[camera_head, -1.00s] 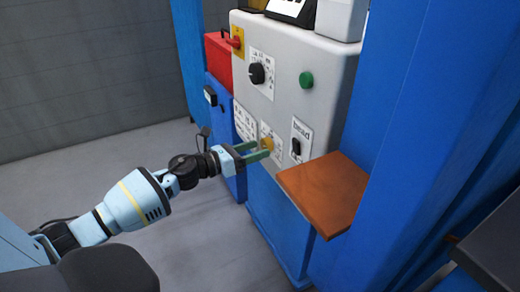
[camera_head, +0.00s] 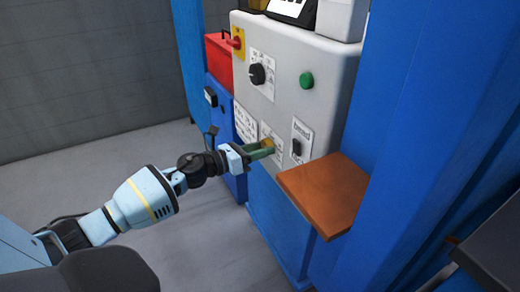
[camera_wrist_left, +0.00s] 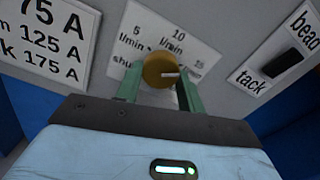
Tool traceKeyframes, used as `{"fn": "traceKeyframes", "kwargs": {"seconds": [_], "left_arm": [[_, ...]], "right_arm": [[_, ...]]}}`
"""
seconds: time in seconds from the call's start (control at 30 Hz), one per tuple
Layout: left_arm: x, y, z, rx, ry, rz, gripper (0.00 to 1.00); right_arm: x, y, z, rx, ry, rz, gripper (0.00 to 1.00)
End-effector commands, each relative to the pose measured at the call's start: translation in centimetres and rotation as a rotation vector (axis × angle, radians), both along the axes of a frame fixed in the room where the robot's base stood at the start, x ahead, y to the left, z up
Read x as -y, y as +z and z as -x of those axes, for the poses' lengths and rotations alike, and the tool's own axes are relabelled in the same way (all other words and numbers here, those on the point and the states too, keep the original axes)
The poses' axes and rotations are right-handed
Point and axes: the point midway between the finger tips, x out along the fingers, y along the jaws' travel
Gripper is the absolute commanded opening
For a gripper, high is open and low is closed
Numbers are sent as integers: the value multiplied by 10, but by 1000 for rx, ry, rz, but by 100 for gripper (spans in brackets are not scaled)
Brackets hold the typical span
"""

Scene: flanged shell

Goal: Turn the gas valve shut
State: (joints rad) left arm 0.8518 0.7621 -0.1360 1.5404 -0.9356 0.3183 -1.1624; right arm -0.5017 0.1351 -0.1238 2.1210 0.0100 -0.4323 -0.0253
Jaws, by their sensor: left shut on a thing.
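The gas valve is a round brass-yellow knob (camera_wrist_left: 158,70) on the grey panel (camera_head: 283,98); it also shows in the head view (camera_head: 268,143), partly covered by my fingers. A white label plate (camera_wrist_left: 178,42) behind it reads 5, 10 and 15 l/min, with partly hidden lettering starting "shu" at its left. The knob's white mark points right, roughly toward the 15 side. My left gripper (camera_head: 262,150) has its green fingers on either side of the knob and is shut on it. My right gripper is not in view.
A bead/tack switch (camera_head: 296,146) sits right of the knob, above a brown wooden shelf (camera_head: 325,190). A black dial (camera_head: 257,74), green button (camera_head: 306,80) and red-yellow switch (camera_head: 237,38) are higher up. A blue column (camera_head: 430,120) stands right. Floor at left is clear.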

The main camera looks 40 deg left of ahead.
Motion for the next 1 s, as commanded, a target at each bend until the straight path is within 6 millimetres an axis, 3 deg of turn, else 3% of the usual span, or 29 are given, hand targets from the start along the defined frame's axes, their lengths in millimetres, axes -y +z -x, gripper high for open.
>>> {"fn": "traceKeyframes", "kwargs": {"seconds": [0.37,1.0], "left_arm": [[1,2,0,-41,0,99,16],[2,4,1,-259,0,629,16]], "right_arm": [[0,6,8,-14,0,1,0],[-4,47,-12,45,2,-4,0]]}}
